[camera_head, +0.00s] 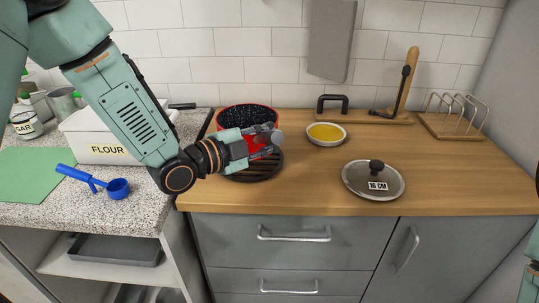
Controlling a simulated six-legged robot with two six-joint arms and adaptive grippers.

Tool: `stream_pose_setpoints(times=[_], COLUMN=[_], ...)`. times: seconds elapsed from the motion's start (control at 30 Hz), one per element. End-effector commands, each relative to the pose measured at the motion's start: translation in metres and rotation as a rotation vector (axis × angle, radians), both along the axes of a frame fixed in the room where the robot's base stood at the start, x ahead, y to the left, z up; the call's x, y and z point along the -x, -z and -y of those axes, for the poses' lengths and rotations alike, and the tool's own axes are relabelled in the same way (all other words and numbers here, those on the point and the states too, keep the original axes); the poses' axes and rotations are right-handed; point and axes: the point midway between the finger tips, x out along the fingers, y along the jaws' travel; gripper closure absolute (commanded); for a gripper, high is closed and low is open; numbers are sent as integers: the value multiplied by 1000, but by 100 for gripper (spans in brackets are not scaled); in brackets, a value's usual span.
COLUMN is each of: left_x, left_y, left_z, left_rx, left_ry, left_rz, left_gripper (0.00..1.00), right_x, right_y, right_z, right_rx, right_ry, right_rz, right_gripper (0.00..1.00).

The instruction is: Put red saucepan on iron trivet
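The red saucepan (247,112), with a dark speckled inside, stands upright near the back left of the wooden counter. Its black handle (182,106) points left. The dark slatted iron trivet (262,172) shows just in front of and below the pan. My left arm hides the pan's base, so I cannot tell whether it rests on the trivet. My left gripper (272,140) is in front of the pan's red side, above the trivet. Its fingers are apart with red showing between them. My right gripper is out of view; only part of that arm shows at the right edge.
A bowl of yellow contents (326,133), a glass lid (373,182), a wooden stand (400,95) and a wire rack (462,112) are to the right. A flour box (100,150) and blue scoop (117,189) are left. The front right counter is clear.

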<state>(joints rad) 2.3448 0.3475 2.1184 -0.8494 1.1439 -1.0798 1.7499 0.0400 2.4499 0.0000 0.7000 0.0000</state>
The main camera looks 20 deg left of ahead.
Motion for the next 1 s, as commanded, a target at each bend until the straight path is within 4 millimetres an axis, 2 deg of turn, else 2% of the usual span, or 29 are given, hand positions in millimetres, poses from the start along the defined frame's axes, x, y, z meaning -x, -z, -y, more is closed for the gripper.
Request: stream_pose_setpoints(times=[0.07,0.33,0.8,0.83,1.0], left_x=[-2,-2,-2,-1,-1], left_y=[3,35,42,44,43], left_z=[0,0,0,0,0], left_rx=[-1,-1,-1,0,0], left_ry=[-1,0,-1,0,0], left_rz=[8,7,8,1,1], left_gripper=[100,100,100,82,67], right_x=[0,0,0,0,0], right_y=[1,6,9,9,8], right_z=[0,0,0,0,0], right_rx=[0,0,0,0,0], right_ry=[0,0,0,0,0], right_rz=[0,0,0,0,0], right_gripper=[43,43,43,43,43])
